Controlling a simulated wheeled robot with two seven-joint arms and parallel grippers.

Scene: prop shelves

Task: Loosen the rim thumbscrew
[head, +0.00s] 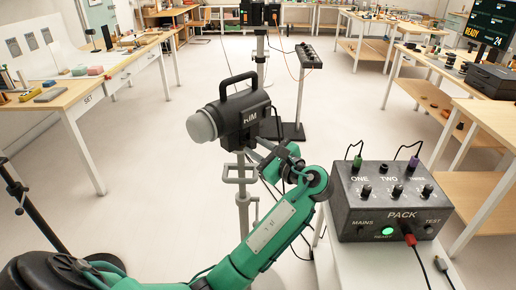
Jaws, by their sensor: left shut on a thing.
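The rim lamp (238,115) is a black lamp head with a top handle, a pale grey round front facing left and the letters RIM on its side. It sits on a grey metal stand (242,190). My left gripper (259,152), on the green arm, is at the lower right side of the lamp, where the lamp meets the stand. It is shut on the small rim thumbscrew there, which the fingers mostly hide. My right gripper is not in view.
A dark control box marked PACK (390,205), with knobs, cables and a lit green button, stands on a white table (350,262) at right, close to my left arm's elbow. Another stand (299,95) is behind.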

